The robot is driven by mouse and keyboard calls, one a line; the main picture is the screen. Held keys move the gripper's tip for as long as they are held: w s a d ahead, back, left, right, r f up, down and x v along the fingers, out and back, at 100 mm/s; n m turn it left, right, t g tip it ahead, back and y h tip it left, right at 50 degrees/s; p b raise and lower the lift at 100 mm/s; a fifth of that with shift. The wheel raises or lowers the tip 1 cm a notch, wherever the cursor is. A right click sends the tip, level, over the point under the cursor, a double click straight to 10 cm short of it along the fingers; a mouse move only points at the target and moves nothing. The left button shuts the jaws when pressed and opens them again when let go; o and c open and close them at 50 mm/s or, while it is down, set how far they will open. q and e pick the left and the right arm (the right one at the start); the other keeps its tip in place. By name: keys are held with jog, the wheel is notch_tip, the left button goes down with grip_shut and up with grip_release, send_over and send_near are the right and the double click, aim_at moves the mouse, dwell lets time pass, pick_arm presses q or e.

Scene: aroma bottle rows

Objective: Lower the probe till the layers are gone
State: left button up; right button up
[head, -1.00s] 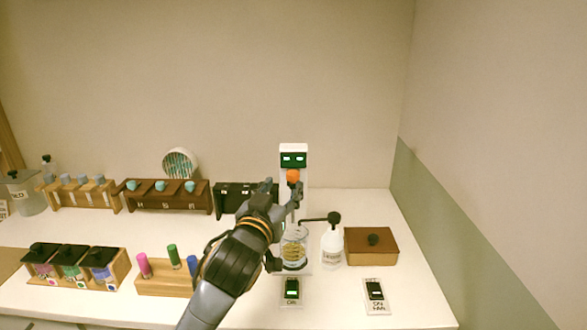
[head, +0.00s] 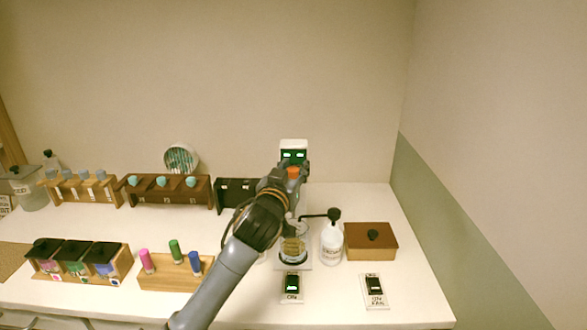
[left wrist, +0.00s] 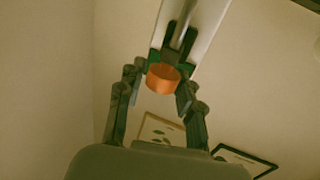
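The probe device is a white column (head: 294,144) with a green lit display and an orange knob (head: 293,173) on its front. A glass beaker (head: 293,245) with yellowish contents stands at its foot; its layers are too small to make out. My left gripper (head: 292,168) is at the knob, its fingers partly hiding it. In the left wrist view the open fingers stand either side of the orange knob (left wrist: 163,80); I cannot tell whether they touch it. The probe's lower part is hidden behind my left arm. My right gripper is not in view.
A white bottle (head: 332,244) and a brown box (head: 371,242) stand right of the beaker. Switch plates (head: 292,286) and (head: 374,291) lie in front. A wooden rack with coloured vials (head: 175,272) is left of my arm.

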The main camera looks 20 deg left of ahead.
pick_arm(q)
grip_shut()
jog(key=shift+f, duration=0.1)
notch_tip(320, 180, down, 8)
jog(key=b, duration=0.3)
jog(key=shift+w+r+b, duration=0.25)
jog(key=shift+b, duration=0.15)
